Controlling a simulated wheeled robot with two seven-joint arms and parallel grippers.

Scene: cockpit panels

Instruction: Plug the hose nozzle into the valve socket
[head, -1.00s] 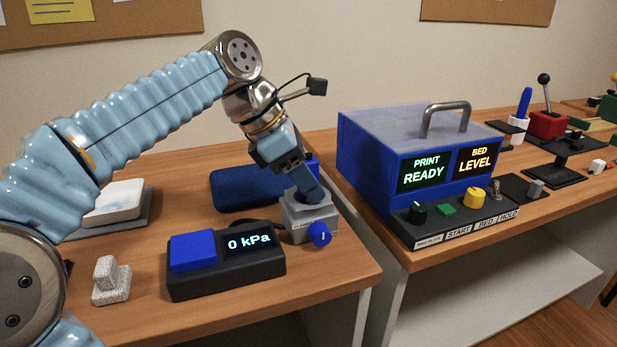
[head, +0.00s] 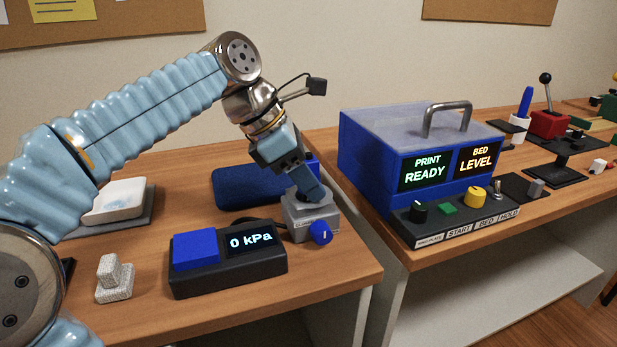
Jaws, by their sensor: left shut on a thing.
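The valve socket is a grey block (head: 309,226) with a blue knob (head: 320,232) on its front, near the right edge of the left table. My left gripper (head: 312,190) points down at the top of this block, with its fingers at or just above the opening. It is shut on the hose nozzle, which its fingers and the block hide almost wholly. I cannot tell how deep the nozzle sits. A dark hose or cable (head: 262,221) runs behind the gauge box toward the block. My right gripper is not in view.
A black gauge box (head: 225,272) with a blue button reads 0 kPa in front. A dark blue case (head: 240,187) lies behind the block. A blue printer box (head: 375,165) stands close on the right, across a gap between tables. A speckled grey piece (head: 114,281) stands left.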

